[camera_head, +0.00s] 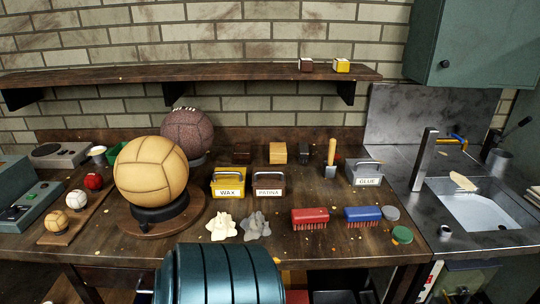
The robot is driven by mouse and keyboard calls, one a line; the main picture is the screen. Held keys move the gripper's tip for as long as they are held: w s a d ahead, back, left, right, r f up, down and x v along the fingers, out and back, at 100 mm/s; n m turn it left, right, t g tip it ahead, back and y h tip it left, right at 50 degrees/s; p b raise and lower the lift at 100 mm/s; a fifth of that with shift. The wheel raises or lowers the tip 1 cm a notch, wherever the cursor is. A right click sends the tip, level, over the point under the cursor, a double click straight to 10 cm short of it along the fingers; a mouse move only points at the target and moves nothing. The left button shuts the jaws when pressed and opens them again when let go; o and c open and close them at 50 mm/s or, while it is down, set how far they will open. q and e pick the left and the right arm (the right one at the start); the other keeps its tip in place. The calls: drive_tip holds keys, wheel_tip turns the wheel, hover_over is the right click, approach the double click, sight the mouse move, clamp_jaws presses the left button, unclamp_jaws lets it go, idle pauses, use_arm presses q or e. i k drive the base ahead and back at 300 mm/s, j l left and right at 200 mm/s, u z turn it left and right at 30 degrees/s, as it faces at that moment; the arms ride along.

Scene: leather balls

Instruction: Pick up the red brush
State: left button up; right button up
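The red brush (310,216) lies on the wooden workbench (345,245) near its front edge, right of the middle. It has a red block back, and its dark red bristles face the front. A blue brush (362,214) of the same shape lies just to its right, with a small gap between them. Nothing covers the red brush. Neither of my grippers can be made out in the head view.
Pale and grey crumpled cloths (256,226) lie left of the red brush. Behind it stand the PATINA box (269,191) and GLUE box (366,180). A large tan ball (151,170) sits on a stand at left. Round tins (402,235) and a sink (480,210) are at right.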

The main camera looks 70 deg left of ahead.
sight(303, 218)
drive_tip(key=u, duration=2)
